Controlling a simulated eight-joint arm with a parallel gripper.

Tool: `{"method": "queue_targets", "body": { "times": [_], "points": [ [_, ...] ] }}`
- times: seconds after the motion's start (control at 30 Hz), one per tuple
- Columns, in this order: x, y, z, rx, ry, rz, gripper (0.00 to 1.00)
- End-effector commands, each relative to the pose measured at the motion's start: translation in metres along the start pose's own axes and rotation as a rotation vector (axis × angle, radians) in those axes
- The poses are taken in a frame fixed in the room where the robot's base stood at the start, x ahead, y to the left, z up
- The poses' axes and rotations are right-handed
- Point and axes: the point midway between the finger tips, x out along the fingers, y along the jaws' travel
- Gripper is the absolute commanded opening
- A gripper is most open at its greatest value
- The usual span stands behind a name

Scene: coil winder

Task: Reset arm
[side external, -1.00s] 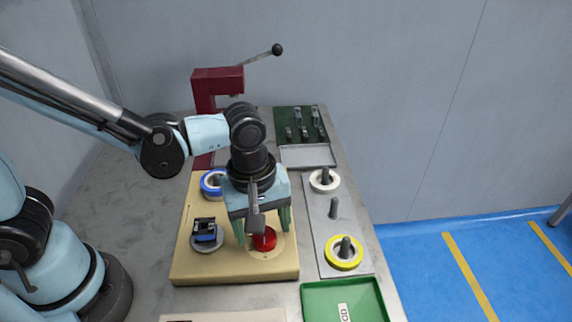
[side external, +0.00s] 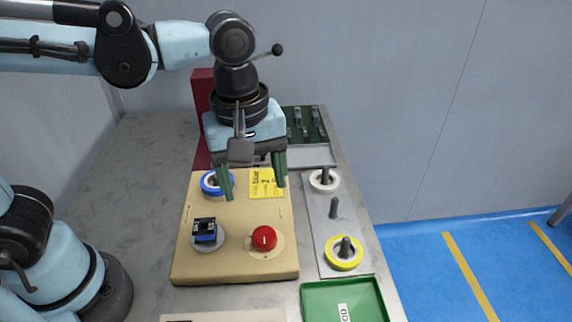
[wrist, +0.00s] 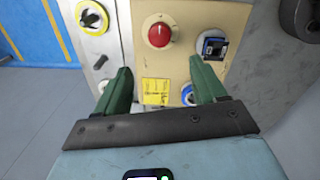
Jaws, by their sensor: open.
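My gripper (side external: 253,184) is open and empty. It hangs above the back part of the beige winder board (side external: 190,262), with its green fingers pointing down. In the wrist view its two fingers (wrist: 159,88) stand apart with nothing between them. A red knob (side external: 264,238) sits at the board's front right and shows in the wrist view (wrist: 159,35). A small blue and black coil part (side external: 206,230) sits on a round grey seat to its left. A blue-and-white spool (side external: 211,184) is at the back left of the board, near one finger. A yellow label (side external: 266,184) lies beside it.
A grey strip (side external: 326,263) on the right holds a white spool (side external: 324,181), a bare peg (side external: 334,209) and a yellow spool (side external: 344,254). A green tray (side external: 343,286) is in front. A dark red press (side external: 199,88) and a green tool rack (side external: 306,122) stand behind.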

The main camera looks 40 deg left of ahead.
Motion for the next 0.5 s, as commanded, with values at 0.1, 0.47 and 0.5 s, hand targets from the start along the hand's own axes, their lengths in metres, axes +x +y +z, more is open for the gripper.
{"method": "queue_targets", "body": {
  "times": [0.1,0.47,0.5],
  "points": [
    [-0.001,0.000,0.000,0.000,0.000,0.000,0.70],
    [0.001,-0.004,-0.013,0.070,0.009,0.043,0.70],
    [0.002,-0.007,-0.020,0.109,0.017,0.065,0.70]
  ]
}}
